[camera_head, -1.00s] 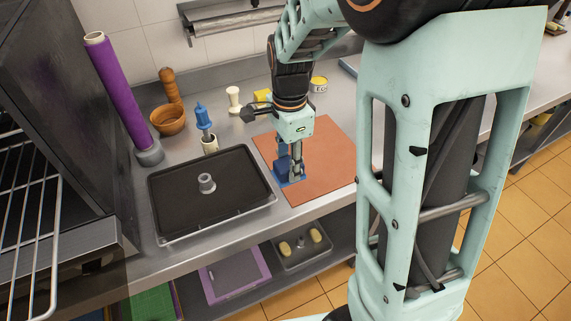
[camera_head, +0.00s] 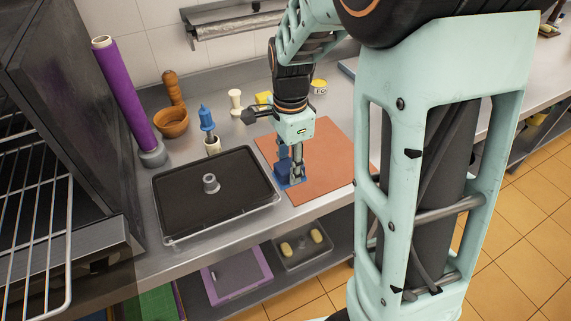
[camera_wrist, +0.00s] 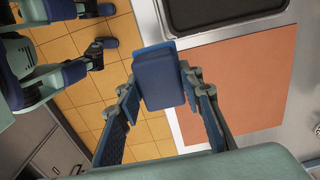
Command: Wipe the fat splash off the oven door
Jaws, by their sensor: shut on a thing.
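My gripper (camera_head: 291,176) is shut on a blue block (camera_head: 283,170), low over the orange-brown mat (camera_head: 325,170). In the wrist view the block (camera_wrist: 160,82) sits between the two fingers, with a lighter blue edge along its top. I cannot tell whether the block touches the mat in the head view. A dark oven-like unit (camera_head: 85,110) stands at the left, cut by the frame edge. Which of its parts is the door is unclear, and I can make out no fat splash.
A black tray (camera_head: 240,212) with a grey ring lies left of the mat. A purple roll (camera_head: 125,95), wooden bowl (camera_head: 171,122) and blue-topped tool (camera_head: 207,120) stand behind it. A wire rack (camera_head: 35,200) juts out at the left. Trays sit on the lower shelf.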

